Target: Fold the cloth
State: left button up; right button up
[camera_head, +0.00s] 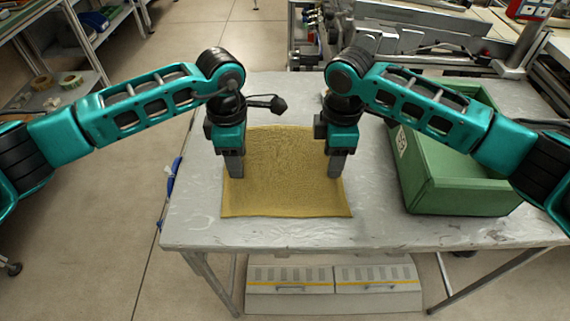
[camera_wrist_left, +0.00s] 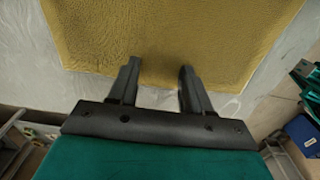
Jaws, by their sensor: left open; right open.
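A yellow cloth (camera_head: 285,190) lies spread out flat on the grey table, its near edge close to the table's front. My left gripper (camera_head: 234,178) points down over the cloth's left side. In the left wrist view the cloth (camera_wrist_left: 165,35) fills the top, and my left gripper (camera_wrist_left: 158,72) is open with its two fingers apart over the cloth's edge and nothing between them. My right gripper (camera_head: 337,176) points down over the cloth's right side and is open. Whether the fingertips touch the cloth is hard to tell. The grippers hide parts of both side edges.
A green box (camera_head: 460,198) stands on the table to the right, beneath my right arm. The table (camera_head: 190,215) is bare left of the cloth and between cloth and box. A shelf (camera_head: 60,95) with tape reels stands at the far left.

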pick_arm(q)
jog(key=shift+f, duration=0.1)
pick_arm(e)
jog(key=shift+f, duration=0.15)
pick_arm(q)
grip_shut()
pick_arm(e)
jog(key=shift+s+f, duration=0.1)
grip_shut()
dwell(0.7)
